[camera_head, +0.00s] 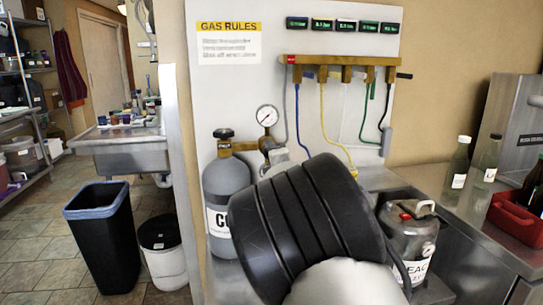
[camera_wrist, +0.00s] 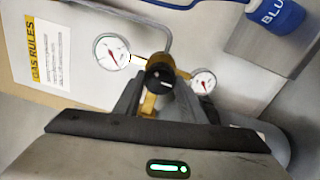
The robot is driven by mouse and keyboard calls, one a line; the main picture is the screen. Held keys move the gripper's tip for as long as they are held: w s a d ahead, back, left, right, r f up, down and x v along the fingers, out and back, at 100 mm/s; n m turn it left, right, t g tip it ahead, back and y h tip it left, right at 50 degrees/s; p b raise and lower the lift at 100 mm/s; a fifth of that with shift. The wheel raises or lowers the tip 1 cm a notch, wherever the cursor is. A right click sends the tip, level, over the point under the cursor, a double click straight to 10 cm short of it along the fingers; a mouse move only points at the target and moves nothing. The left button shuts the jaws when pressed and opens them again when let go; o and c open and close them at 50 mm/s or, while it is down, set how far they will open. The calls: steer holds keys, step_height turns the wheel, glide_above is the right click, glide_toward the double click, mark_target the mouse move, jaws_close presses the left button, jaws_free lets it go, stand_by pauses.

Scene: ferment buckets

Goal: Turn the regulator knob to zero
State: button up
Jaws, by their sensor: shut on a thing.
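The black regulator knob (camera_wrist: 159,77) shows in the wrist view with a pale mark on its face. My gripper (camera_wrist: 160,88) has one finger on each side of it and is shut on it. Brass regulator parts show around the knob. A white gauge with a red needle (camera_wrist: 112,52) is on its left and a second gauge (camera_wrist: 203,82) on its right. In the head view, one gauge (camera_head: 267,115) stands above the grey CO2 cylinder (camera_head: 224,188); my arm hides the knob and most of the gripper.
A brass gas manifold (camera_head: 335,61) with coloured hoses hangs on the white panel above. A metal keg (camera_head: 411,235) stands right of my arm. Glass bottles (camera_head: 484,160) and a red caddy (camera_head: 515,216) are on the right counter. A black bin (camera_head: 103,235) stands at left.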

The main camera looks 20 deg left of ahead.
steer(key=o, duration=1.1)
steer(key=shift+c, duration=0.2)
steer(key=p+v, duration=0.2)
steer(key=v, duration=1.5)
steer(key=shift+s, duration=0.25)
steer(key=shift+d, duration=0.1)
